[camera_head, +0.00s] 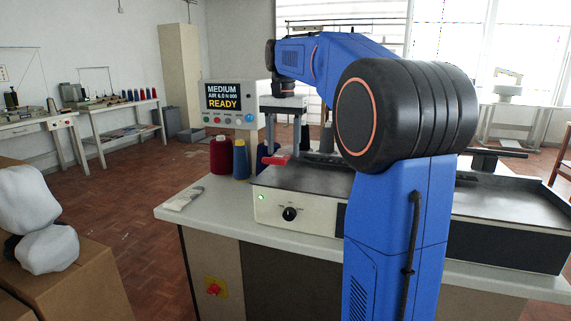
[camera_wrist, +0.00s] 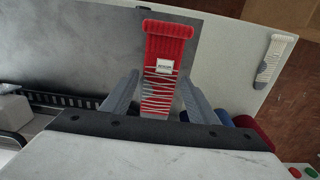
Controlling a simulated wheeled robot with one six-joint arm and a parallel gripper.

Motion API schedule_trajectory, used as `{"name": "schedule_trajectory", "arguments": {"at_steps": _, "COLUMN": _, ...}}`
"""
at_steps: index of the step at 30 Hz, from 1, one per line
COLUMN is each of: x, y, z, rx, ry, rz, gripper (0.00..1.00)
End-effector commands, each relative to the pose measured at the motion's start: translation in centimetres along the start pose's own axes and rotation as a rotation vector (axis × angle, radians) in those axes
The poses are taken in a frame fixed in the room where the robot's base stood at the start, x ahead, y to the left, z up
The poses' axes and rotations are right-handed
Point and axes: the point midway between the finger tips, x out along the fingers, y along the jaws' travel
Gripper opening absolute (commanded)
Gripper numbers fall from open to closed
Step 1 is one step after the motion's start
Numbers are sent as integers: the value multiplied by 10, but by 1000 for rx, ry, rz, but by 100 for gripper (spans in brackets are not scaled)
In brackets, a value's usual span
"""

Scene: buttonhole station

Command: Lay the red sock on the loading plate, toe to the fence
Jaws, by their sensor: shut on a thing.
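The red sock (camera_wrist: 168,45) is held between the fingers of my gripper (camera_wrist: 158,82) in the wrist view. Its ribbed end points away from the gripper, and pale thread-like lines and a small white label lie across it. The other end is hidden at the fingers. In the head view the red sock (camera_head: 274,160) shows below my gripper (camera_head: 284,146), over the left end of the grey metal plate (camera_head: 320,180) on the machine. I cannot tell whether it touches the plate. The fence is not clear to me; my arm hides much of the machine.
A pale grey sock-like piece (camera_head: 184,198) lies on the table's left corner. Red (camera_head: 220,156) and blue (camera_head: 241,160) thread cones stand beside the machine, close to my gripper. A control screen (camera_head: 225,96) reads READY. White bundles (camera_head: 45,225) sit on a carton at left.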

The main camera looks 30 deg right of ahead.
Motion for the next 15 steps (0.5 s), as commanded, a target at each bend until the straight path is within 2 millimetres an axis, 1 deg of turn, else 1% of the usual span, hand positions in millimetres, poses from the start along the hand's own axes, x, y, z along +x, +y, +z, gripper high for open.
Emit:
{"name": "schedule_trajectory", "arguments": {"at_steps": 1, "x": 5, "y": 0, "z": 0, "rx": 0, "ry": 1, "rz": 0, "gripper": 33}}
{"name": "schedule_trajectory", "arguments": {"at_steps": 8, "x": 19, "y": 0, "z": 0, "rx": 0, "ry": 1, "rz": -1, "gripper": 33}}
{"name": "schedule_trajectory", "arguments": {"at_steps": 12, "x": 38, "y": 0, "z": 0, "rx": 0, "ry": 0, "rz": 0, "gripper": 33}}
{"name": "schedule_trajectory", "arguments": {"at_steps": 15, "x": 49, "y": 0, "z": 0, "rx": 0, "ry": 1, "rz": -1, "gripper": 33}}
